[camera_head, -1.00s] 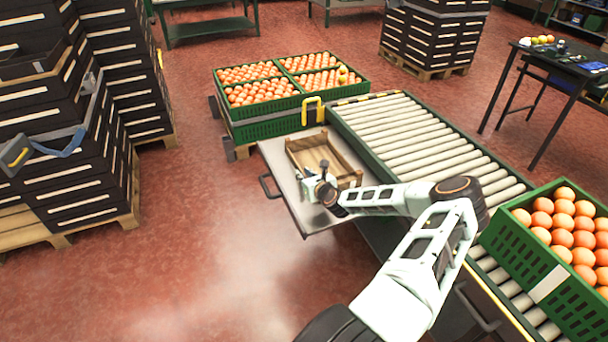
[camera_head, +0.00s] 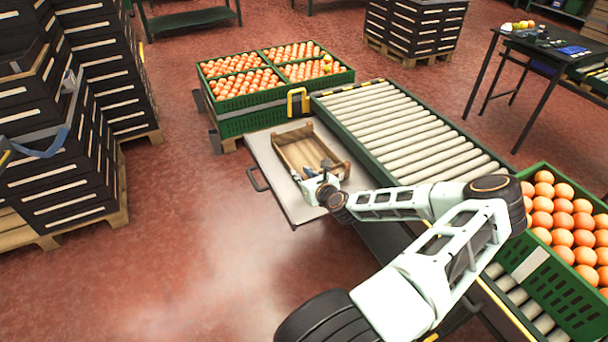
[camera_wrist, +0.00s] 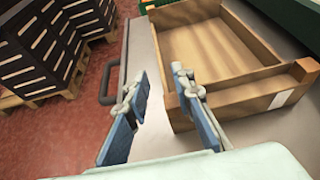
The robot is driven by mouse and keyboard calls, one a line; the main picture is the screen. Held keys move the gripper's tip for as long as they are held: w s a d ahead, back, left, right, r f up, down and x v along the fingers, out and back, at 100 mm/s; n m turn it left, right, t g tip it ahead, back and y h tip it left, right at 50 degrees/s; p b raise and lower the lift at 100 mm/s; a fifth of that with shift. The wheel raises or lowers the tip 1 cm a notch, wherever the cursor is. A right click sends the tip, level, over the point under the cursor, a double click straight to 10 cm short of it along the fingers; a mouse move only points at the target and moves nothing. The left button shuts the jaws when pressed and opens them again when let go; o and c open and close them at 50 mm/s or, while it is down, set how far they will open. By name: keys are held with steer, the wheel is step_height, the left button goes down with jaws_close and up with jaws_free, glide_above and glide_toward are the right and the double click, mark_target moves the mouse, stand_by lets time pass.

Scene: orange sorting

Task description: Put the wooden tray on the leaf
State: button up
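My gripper (camera_head: 316,178) is at the tray's near side. In the wrist view my gripper (camera_wrist: 161,97) is open. Its left finger is over bare leaf and its right finger overlaps the tray's near left corner. I cannot tell whether that finger touches the tray.
The roller conveyor (camera_head: 405,131) runs beside the leaf. A green crate of oranges (camera_head: 548,285) stands on it at right. Green crates of oranges (camera_head: 262,121) stand behind the leaf. Stacked black crates (camera_head: 75,165) rise at left. The floor between is clear.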

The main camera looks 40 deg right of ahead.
steer(key=shift+v, duration=1)
